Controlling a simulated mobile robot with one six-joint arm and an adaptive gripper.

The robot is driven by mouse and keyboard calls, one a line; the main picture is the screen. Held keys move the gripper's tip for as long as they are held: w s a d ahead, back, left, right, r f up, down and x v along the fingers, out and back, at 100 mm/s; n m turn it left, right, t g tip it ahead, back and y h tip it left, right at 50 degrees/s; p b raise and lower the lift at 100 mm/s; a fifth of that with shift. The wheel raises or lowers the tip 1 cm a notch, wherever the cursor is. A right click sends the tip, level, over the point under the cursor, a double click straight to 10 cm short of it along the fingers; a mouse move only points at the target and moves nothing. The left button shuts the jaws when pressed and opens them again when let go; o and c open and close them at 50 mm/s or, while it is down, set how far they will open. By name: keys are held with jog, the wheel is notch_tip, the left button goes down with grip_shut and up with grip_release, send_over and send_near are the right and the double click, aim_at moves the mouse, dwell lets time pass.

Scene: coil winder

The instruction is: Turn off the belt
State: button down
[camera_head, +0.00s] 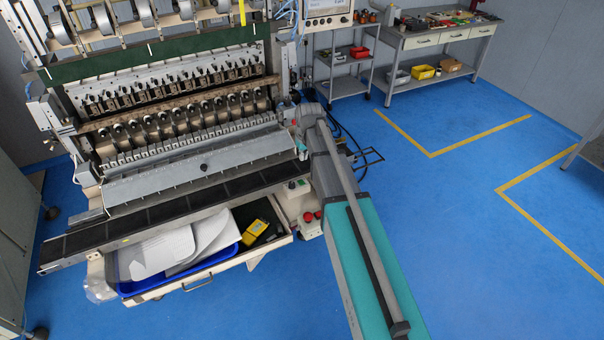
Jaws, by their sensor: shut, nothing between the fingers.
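The belt (130,229) is a long dark strip along the front of the coil winder (190,150), running from lower left up to the right. Whether it is moving cannot be told from one picture. At its right end is a small light control box (297,186) with a green button and a dark one. Below it, red buttons (308,217) sit on the machine's light front panel. Labels are too small to read. My gripper cannot be made out; a long grey and teal body reaches up beside the controls and hides what is behind it.
An open drawer (205,285) below the belt holds a blue tray with white sheets, and a yellow item (254,232). A shelf trolley (343,70) and a workbench (430,40) stand at the back. The blue floor (450,230) on the right is clear, with yellow lines.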

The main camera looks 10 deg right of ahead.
jog(key=shift+w+r, duration=0.3)
jog(key=shift+w, duration=0.15)
jog(key=shift+f, duration=0.1)
jog(key=b, duration=1)
send_over(301, 182)
notch_tip(301, 182, down, 10)
jog(key=shift+w+r, duration=0.1)
jog(key=shift+s+f+b, duration=0.25)
jog(key=shift+f+b, duration=0.65)
jog(key=shift+f, duration=0.05)
jog(key=shift+s+f+b, duration=0.2)
jog(key=shift+f+b, duration=0.7)
jog(key=shift+d, duration=0.1)
